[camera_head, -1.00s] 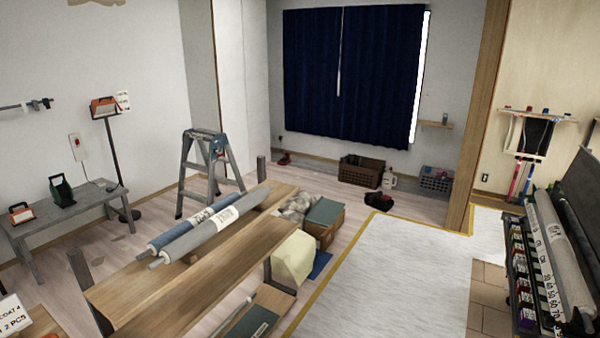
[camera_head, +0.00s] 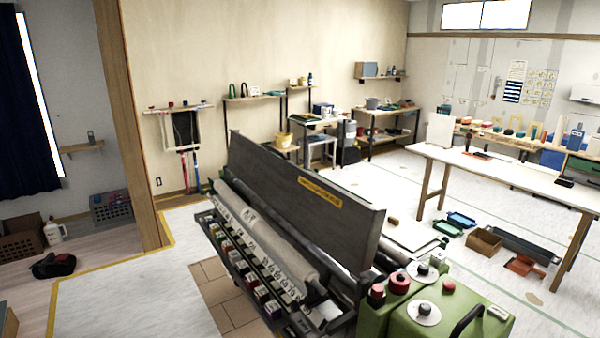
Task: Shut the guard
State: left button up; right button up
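The guard (camera_head: 300,205) is a long dark grey panel with a yellow label. It stands raised, tilted up along the top of the wallpaper pasting machine. A pale wallpaper roll (camera_head: 265,240) lies along the machine in front of it. The machine's green control end (camera_head: 440,312), with red and black knobs and a black handle, is at the near right. Neither of my grippers shows in the head view.
Brown cardboard (camera_head: 228,305) lies on the floor left of the machine. A white worktable (camera_head: 500,178) stands at the right, with trays and a box (camera_head: 484,241) on the floor by it. Shelves line the back wall. Pale floor (camera_head: 130,300) at the left is open.

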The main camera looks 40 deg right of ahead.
aim_at(349, 230)
jog(key=i+z, duration=0.15)
jog(key=z, duration=0.9)
